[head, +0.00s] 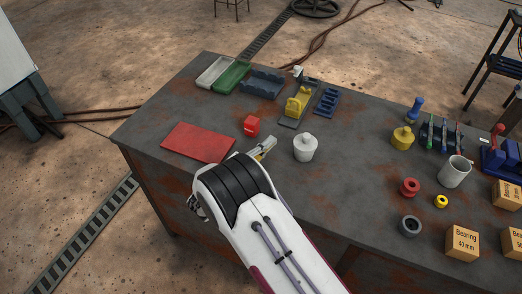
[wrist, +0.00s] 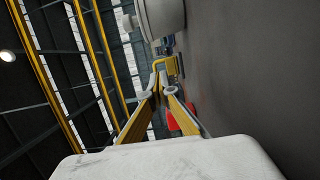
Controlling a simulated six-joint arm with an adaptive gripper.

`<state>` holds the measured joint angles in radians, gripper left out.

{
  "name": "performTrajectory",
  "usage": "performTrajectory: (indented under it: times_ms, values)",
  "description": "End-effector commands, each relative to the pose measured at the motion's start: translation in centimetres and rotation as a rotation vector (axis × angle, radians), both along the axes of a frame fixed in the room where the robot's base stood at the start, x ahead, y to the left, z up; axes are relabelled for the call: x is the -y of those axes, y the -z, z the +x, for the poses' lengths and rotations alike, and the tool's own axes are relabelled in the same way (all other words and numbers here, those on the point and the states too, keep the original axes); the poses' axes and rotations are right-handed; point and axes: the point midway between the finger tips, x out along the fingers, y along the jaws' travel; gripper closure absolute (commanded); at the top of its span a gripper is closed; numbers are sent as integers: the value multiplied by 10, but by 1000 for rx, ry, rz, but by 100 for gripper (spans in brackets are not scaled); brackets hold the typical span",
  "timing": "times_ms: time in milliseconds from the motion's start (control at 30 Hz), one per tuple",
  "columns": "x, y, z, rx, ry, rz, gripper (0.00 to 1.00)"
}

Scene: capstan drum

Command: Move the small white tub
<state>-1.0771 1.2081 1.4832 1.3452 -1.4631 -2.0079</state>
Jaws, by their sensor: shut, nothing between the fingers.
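The small white tub (head: 305,149) is a round white pot with a knobbed lid, standing upright on the bench just right of my gripper. A large pale round body, which looks like the tub, shows at the top of the wrist view (wrist: 163,16). My gripper (head: 269,143) is shut and empty, apart from the tub and to its left in the head view. In the wrist view its fingers (wrist: 161,84) point ahead, beside the tub. My white and black arm hides part of the bench's front.
A red block (head: 251,125) and red mat (head: 198,142) lie left of the tub; a yellow part (head: 298,101) stands behind. A yellow pot (head: 402,138), white mug (head: 455,172), rings and bearing boxes are rightward. Bench (head: 350,130) is clear right of the tub.

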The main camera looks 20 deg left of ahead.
Motion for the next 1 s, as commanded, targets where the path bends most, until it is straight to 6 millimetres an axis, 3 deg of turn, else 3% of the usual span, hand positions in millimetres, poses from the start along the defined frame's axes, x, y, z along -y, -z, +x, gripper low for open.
performTrajectory:
  times_ms: [200, 700, 1000]
  values:
    - [7, 0, 23, 0, 2, -1, 100]
    - [41, 0, 21, 0, 1, -1, 100]
    - [46, 0, 21, 0, 0, 0, 100]
